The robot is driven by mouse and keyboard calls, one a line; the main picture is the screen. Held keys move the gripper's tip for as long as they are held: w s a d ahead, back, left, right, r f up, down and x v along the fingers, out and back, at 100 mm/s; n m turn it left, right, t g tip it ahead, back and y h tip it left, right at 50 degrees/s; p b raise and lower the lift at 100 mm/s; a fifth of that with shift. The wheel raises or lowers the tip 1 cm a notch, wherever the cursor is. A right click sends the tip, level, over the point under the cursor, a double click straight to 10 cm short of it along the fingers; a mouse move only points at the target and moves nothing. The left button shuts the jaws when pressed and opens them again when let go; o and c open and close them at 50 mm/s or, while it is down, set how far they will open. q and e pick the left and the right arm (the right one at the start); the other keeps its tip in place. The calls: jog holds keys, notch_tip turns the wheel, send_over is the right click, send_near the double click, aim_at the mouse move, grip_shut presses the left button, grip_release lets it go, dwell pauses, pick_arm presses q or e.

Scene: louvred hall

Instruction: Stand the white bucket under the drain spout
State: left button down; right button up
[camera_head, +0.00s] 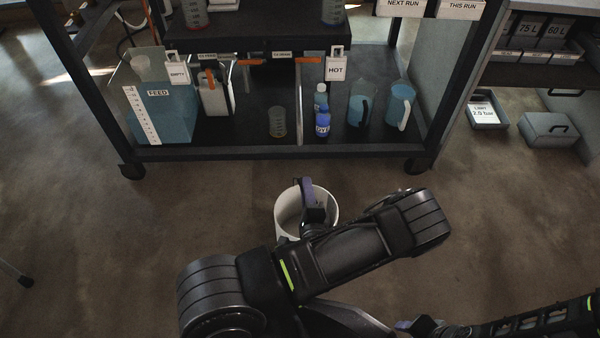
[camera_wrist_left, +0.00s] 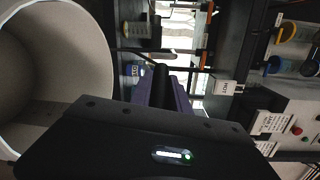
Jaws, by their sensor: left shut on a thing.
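The white bucket (camera_head: 283,222) is in front of the rack, its mouth facing up, partly hidden by my left arm. In the left wrist view the bucket's open mouth (camera_wrist_left: 50,75) fills the left side, beside the purple fingers (camera_wrist_left: 168,92). Whether the bucket touches the floor cannot be told. I cannot pick out the drain spout for certain. Part of my right gripper (camera_head: 415,325) shows at the bottom edge, its jaws unclear.
The rack's lower shelf (camera_head: 260,140) holds a blue feed tank (camera_head: 175,115), a jerrycan (camera_head: 214,95), a blue bottle (camera_head: 322,122) and two blue jugs (camera_head: 400,100). Orange handles with hanging tags are above. Rack feet (camera_head: 131,171) stand at both corners. Open floor lies in front.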

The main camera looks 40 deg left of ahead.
pick_arm(q)
jog(key=b+x, duration=0.1)
jog(key=x, duration=0.4)
jog(key=b+x, duration=0.2)
jog(key=x, duration=0.3)
jog(key=b+x, duration=0.1)
jog(key=x, duration=0.4)
jog(key=shift+r, duration=0.3)
jog(key=shift+w+a+r, duration=0.1)
jog(key=shift+w+a, duration=0.05)
notch_tip(320, 180, down, 4)
jog(key=b, duration=0.2)
jog(key=shift+r+b, duration=0.25)
jog(key=shift+b, duration=0.1)
